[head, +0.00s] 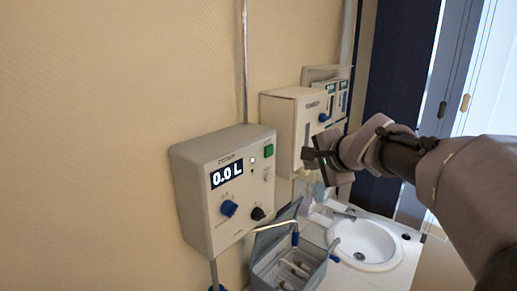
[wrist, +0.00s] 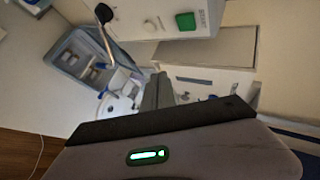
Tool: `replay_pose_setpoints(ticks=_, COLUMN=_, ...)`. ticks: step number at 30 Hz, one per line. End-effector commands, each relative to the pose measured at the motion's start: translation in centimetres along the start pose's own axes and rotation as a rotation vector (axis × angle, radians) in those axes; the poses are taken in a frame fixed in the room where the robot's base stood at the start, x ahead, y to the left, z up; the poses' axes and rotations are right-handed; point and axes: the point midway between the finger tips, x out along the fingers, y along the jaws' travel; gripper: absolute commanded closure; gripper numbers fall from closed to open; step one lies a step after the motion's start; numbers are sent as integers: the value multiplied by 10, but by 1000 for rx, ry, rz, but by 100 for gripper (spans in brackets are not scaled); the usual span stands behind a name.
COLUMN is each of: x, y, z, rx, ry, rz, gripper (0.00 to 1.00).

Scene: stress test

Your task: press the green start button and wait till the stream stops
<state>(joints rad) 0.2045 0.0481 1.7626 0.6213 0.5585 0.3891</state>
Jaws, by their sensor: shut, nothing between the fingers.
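The green start button (head: 268,151) is at the upper right of the grey wall box (head: 190,190) in the head view. The box's display (head: 227,174) reads 0.0 L. The button also shows in the wrist view (wrist: 186,21), at the top beside a START label. My gripper (head: 308,156) is shut and empty, to the right of the button in the head view and apart from it. Its fingers show in the wrist view (wrist: 158,92), below the button in the picture. No stream is visible.
A white sink (head: 350,240) stands at right. Another wall unit (head: 283,120) is close behind my gripper.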

Motion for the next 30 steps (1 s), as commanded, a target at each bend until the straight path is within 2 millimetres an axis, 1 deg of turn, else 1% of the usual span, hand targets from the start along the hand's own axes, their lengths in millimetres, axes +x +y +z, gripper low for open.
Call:
replay_pose_setpoints(ticks=4, x=1, y=-1, z=1, rx=-1, ry=-1, rz=1, gripper=100)
replay_pose_setpoints(ticks=8, x=9, y=-10, z=8, rx=-1, ry=-3, rz=2, gripper=100)
replay_pose_setpoints(ticks=15, x=33, y=-29, z=26, rx=-1, ry=-4, rz=3, gripper=100)
replay_pose_setpoints(ticks=21, x=51, y=-41, z=39, rx=-2, ry=-3, rz=2, gripper=100)
replay_pose_setpoints(ticks=24, x=57, y=-43, z=43, rx=-1, ry=-2, rz=2, gripper=100)
replay_pose_setpoints(ticks=30, x=61, y=-45, z=45, rx=-1, ry=-1, rz=0, gripper=100)
